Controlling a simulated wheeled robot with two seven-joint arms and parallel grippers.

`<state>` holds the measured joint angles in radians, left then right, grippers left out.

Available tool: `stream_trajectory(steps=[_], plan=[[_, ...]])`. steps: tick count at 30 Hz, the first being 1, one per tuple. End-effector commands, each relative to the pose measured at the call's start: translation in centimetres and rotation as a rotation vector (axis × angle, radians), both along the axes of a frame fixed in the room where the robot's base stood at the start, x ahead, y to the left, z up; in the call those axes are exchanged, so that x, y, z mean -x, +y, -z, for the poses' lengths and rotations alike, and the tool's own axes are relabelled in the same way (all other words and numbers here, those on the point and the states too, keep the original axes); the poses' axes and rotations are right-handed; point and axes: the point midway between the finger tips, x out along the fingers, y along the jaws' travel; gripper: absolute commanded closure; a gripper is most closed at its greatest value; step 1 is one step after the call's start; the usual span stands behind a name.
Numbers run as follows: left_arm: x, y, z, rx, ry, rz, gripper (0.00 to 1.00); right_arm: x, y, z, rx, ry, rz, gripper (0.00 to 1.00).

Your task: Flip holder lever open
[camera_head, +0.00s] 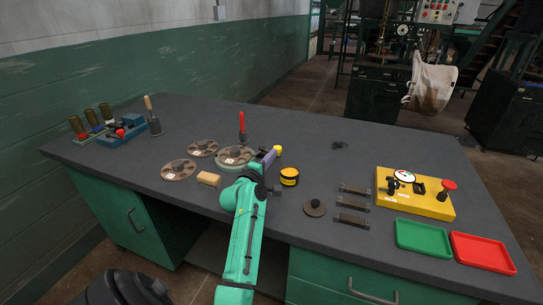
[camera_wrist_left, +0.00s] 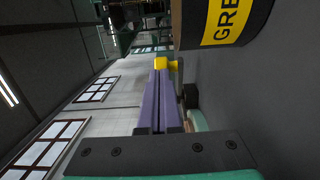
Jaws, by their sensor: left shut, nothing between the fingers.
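My left gripper (camera_head: 271,157) is over the front middle of the bench, its purple fingers shut together and empty. In the left wrist view the fingers (camera_wrist_left: 160,100) point away from the camera. A yellow knob (camera_head: 277,149), which looks like the lever's end, shows right at the fingertips. It also shows in the left wrist view (camera_wrist_left: 167,64), but I cannot tell whether the fingers touch it. The round holder (camera_head: 235,157), with a green rim and a brown disc on it, sits just left of the gripper. The lever's lower part is hidden. My right gripper is not in view.
A black and yellow grease tin (camera_head: 289,176) stands close to the right of the gripper. A yellow fixture (camera_head: 415,194) and green and red trays stand at right.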

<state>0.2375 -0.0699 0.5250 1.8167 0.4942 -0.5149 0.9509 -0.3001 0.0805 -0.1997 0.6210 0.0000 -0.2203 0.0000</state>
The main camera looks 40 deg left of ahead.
Motion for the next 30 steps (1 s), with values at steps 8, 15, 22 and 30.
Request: stream_trajectory(steps=[8, 15, 22, 30], plan=[[-0.2, 0.1, 0.0, -0.001, 0.001, 0.0, 1.0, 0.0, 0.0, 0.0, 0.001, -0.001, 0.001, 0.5], [-0.4, 0.0, 0.0, -0.001, 0.001, 0.001, 1.0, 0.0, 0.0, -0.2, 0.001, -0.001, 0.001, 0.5], [-1.2, -0.5, -0.2, -0.001, 0.0, 0.001, 1.0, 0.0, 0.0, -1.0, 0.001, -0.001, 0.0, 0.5], [-2.9, -0.9, -0.2, -0.001, 0.0, 0.001, 1.0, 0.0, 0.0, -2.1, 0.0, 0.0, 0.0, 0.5]])
